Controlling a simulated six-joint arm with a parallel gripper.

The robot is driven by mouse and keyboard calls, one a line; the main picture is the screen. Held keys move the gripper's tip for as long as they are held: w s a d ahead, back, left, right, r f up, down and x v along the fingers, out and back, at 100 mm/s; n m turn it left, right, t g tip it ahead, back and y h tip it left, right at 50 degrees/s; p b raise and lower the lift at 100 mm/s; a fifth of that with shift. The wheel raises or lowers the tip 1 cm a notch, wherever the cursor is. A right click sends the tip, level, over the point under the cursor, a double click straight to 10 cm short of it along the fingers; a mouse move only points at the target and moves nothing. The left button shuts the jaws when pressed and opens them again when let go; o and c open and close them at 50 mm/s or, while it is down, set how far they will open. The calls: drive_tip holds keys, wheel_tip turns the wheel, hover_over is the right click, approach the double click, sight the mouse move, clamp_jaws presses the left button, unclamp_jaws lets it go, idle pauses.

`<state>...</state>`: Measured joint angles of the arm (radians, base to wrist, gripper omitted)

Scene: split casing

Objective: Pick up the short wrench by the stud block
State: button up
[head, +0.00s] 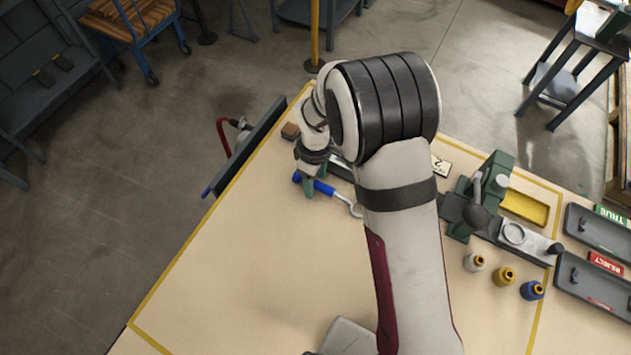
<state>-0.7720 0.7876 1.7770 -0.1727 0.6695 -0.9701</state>
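A wrench with a blue handle (325,188) and a bright metal jaw (355,210) lies at the left side of the arm, near the far end of the table. My gripper (308,186) points down over the handle's left part, and its fingertips overlap the handle in the picture. I cannot tell whether the fingers touch or grip it. A grey metal piece (341,168) shows just behind, mostly hidden by my arm. A small brown block (290,131) sits near the table's far left edge. I cannot make out a stud block for certain.
A green vise-like fixture (487,183) stands right of my arm, by a yellow tray (524,207). Dark trays (592,284) line the right. The table's left front (230,270) is clear.

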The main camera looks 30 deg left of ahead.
clamp_jaws()
idle(1.2)
